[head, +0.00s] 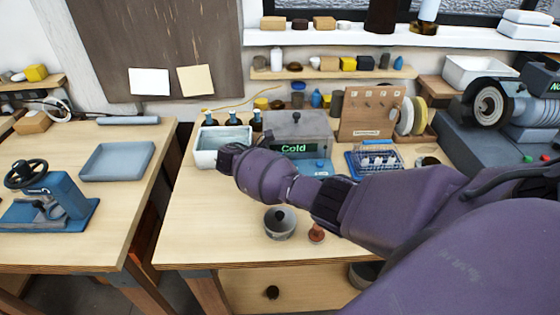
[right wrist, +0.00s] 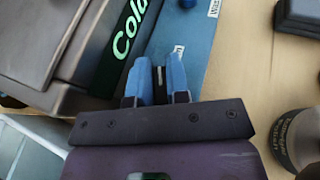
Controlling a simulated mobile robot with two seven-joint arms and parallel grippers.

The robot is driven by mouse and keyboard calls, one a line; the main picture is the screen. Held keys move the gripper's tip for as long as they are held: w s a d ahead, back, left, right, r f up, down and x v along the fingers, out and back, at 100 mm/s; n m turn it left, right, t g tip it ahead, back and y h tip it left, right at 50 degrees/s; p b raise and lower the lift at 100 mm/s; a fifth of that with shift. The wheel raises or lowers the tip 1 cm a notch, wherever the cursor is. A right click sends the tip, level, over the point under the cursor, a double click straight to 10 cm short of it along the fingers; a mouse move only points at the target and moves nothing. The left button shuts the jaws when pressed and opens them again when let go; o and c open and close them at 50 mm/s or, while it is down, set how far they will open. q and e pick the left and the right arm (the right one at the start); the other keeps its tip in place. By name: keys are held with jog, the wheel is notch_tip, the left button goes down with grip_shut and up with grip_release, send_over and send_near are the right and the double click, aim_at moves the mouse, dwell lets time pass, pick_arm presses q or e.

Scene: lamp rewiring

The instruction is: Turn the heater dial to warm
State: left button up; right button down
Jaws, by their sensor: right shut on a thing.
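The heater is a grey box (head: 300,126) at the back of the middle bench, with a green display reading "Cold" (head: 294,148). A blue panel (head: 312,169) lies at its front. In the right wrist view, the display (right wrist: 128,28) is beside the blue panel (right wrist: 205,50), which bears small white labels, partly cut off or covered. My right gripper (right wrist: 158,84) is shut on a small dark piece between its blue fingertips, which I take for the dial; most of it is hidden. In the head view my right arm hides the gripper. My left gripper is not in view.
A white bin (head: 208,160) with bottles behind it stands left of the heater. A blue wire rack (head: 375,160) is to its right. A grey pot (head: 279,230) and a red-brown stamp-like piece (head: 317,233) stand near the front edge. The front left bench top is clear.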

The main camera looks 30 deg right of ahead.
jog(key=shift+s+a+f, duration=0.15)
jog(key=shift+s+f, duration=0.05)
jog(key=shift+f, duration=0.2)
jog(key=c, duration=1.1)
grip_release()
jog(key=shift+s+r, duration=0.1)
jog(key=shift+r, duration=0.05)
jog(key=shift+w, duration=0.25)
jog(key=shift+w+r, duration=0.1)
jog(key=v, duration=1)
jog(key=shift+a, duration=0.3)
jog(key=shift+r, duration=0.15)
